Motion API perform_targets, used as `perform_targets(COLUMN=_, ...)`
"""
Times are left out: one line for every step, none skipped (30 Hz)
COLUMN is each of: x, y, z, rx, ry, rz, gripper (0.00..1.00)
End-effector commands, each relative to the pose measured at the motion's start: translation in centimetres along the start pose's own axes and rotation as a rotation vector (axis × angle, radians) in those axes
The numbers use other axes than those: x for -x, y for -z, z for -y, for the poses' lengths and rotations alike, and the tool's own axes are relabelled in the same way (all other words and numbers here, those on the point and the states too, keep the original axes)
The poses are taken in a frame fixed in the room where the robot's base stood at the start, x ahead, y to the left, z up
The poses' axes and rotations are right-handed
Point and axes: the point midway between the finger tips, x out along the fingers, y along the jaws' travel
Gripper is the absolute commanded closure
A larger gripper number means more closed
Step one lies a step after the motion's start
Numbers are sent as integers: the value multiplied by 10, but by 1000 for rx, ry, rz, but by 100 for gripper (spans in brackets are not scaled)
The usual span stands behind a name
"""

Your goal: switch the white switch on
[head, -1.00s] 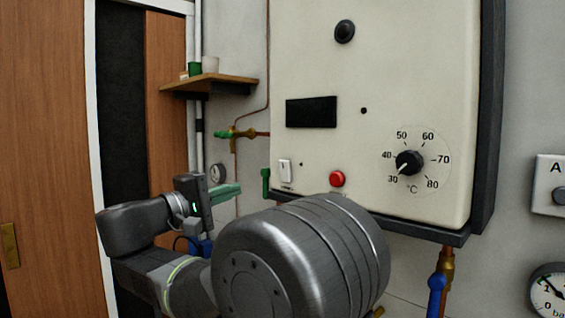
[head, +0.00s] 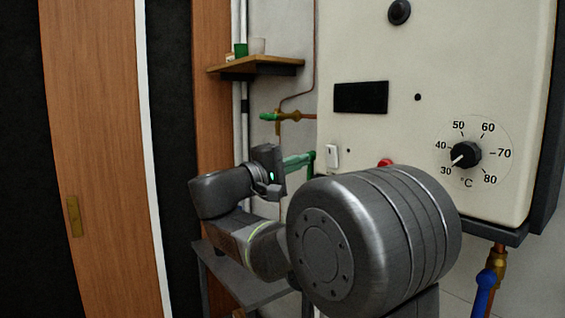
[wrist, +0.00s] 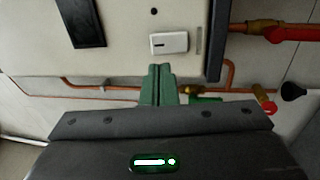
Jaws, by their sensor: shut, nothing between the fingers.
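The white switch (head: 333,157) is a small upright rocker on the lower left of the cream boiler panel (head: 350,60). In the wrist view the white switch (wrist: 169,43) lies just beyond my fingertips, and a gap shows between them. My gripper (head: 312,157) has green fingers and points right toward the panel's lower left edge. In the wrist view my gripper (wrist: 158,68) is shut with nothing between its fingers. I cannot tell from these views which way the rocker is tipped.
A red button (head: 386,163), partly hidden by my arm, and a temperature dial (head: 466,155) are on the panel. A dark display (head: 361,98) is above the switch. Copper pipes with a green-handled valve (head: 270,117) run left of the panel, below a wooden shelf (head: 255,66).

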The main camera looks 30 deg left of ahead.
Motion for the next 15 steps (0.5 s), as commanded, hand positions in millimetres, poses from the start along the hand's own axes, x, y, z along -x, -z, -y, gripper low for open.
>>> perform_targets(x=-12, y=-1, z=-3, rx=1, ry=0, rz=5, gripper=100)
perform_targets(x=-18, y=-1, z=-3, rx=1, ry=0, rz=5, gripper=100)
perform_targets(x=-25, y=-1, z=-2, rx=2, ry=-1, rz=4, gripper=100)
perform_targets(x=-30, y=-1, z=-2, rx=2, ry=0, rz=4, gripper=100)
perform_targets(x=-35, y=-1, z=-3, rx=3, ry=-1, rz=4, gripper=100)
perform_targets(x=-41, y=0, z=-3, rx=3, ry=-1, rz=3, gripper=100)
perform_targets(x=-45, y=0, z=-2, rx=2, ry=0, rz=3, gripper=100)
perform_targets(x=-48, y=-1, z=-2, rx=2, ry=0, rz=3, gripper=100)
perform_targets(x=-52, y=0, z=-2, rx=2, ry=0, rz=2, gripper=100)
perform_targets(x=-55, y=0, z=-1, rx=2, ry=0, rz=2, gripper=100)
perform_targets(x=-58, y=0, z=-1, rx=2, ry=0, rz=1, gripper=100)
perform_targets(x=-60, y=0, z=-1, rx=2, ry=0, rz=1, gripper=100)
perform_targets(x=-61, y=0, z=-1, rx=2, ry=0, rz=1, gripper=100)
perform_targets(x=-62, y=0, z=0, rx=2, ry=0, rz=1, gripper=100)
perform_targets(x=-63, y=0, z=0, rx=2, ry=0, rz=0, gripper=100)
